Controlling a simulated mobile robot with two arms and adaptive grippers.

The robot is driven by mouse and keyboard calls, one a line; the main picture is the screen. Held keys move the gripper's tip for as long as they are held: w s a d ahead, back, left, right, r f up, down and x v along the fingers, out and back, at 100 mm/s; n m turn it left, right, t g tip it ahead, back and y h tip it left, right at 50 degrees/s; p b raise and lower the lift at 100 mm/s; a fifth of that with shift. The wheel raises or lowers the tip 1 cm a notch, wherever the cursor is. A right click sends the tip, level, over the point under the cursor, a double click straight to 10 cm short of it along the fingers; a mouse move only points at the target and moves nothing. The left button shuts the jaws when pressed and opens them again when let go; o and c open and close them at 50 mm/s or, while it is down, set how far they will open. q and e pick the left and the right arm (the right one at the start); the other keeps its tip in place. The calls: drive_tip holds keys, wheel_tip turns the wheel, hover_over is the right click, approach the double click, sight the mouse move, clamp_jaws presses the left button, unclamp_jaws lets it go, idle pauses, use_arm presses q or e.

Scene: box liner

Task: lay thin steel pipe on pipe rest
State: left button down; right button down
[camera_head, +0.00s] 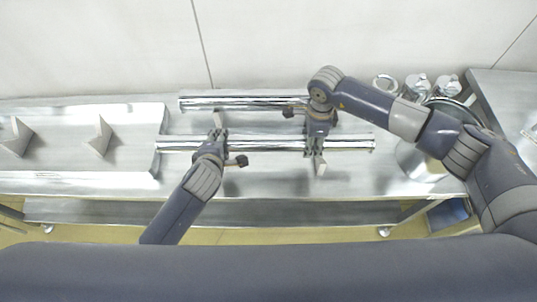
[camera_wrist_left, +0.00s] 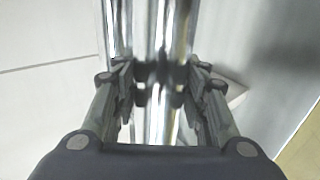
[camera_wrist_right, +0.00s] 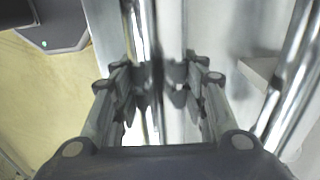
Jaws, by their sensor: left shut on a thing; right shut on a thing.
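A long shiny steel pipe (camera_head: 265,144) lies across the head view, with both my grippers on it. My left gripper (camera_head: 219,137) is shut on it left of its middle; in the left wrist view the pipe (camera_wrist_left: 157,110) runs between the fingers. My right gripper (camera_head: 315,143) is shut on it right of its middle; the pipe also shows in the right wrist view (camera_wrist_right: 150,70). A second steel pipe (camera_head: 225,102) lies behind, roughly parallel, its right part hidden by my right arm. Two pale wedge-like supports (camera_head: 101,137) (camera_head: 17,136) stand on the left; which is the pipe rest is unclear.
A metal tray (camera_head: 70,180) holds the left supports. Pale support ends (camera_head: 320,168) show near the held pipe. A metal pot (camera_head: 416,163) and several shiny metal parts (camera_head: 418,86) stand at right, close to my right arm. A wall (camera_head: 280,45) rises behind.

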use_arm(q)
drive_tip(key=shift+w+d, duration=0.15)
drive_tip(key=shift+d, duration=0.1)
use_arm(e)
drive_tip(key=shift+w+d, duration=0.15)
drive_tip(key=shift+d, duration=0.15)
use_arm(q)
drive_tip(key=shift+a, duration=0.1)
use_arm(e)
drive_tip(key=shift+a, duration=0.15)
use_arm(q)
drive_tip(key=shift+f, duration=0.15)
use_arm(e)
drive_tip(key=shift+f, duration=0.15)
